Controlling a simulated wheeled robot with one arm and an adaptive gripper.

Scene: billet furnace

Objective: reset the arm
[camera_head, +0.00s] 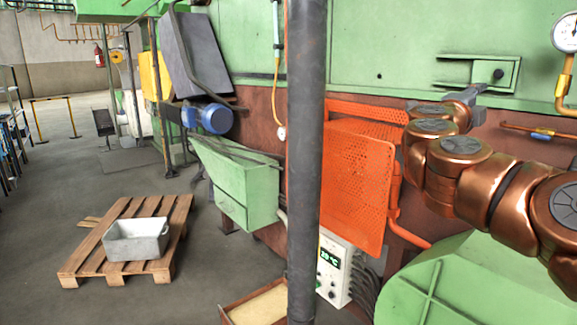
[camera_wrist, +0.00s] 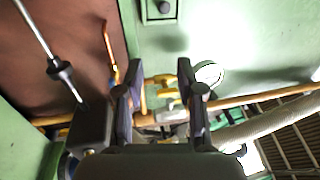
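My copper-coloured arm (camera_head: 455,155) reaches in from the right in the head view, bent in front of the green furnace wall. My gripper (camera_wrist: 161,95) shows in the wrist view with its two dark fingers apart and nothing between them. In the head view the gripper is largely hidden behind the arm's wrist. Beyond the fingers, in the wrist view, are a yellow valve (camera_wrist: 185,80), a round gauge (camera_wrist: 210,73) and a copper pipe (camera_wrist: 260,98). I cannot tell how far away they are.
An orange perforated guard (camera_head: 345,185) and a dark vertical post (camera_head: 306,150) stand left of the arm. A green rounded housing (camera_head: 450,280) lies below it. A pallet (camera_head: 75,270) with a grey metal bin (camera_head: 137,240) sits on the floor at left. Open floor surrounds the pallet.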

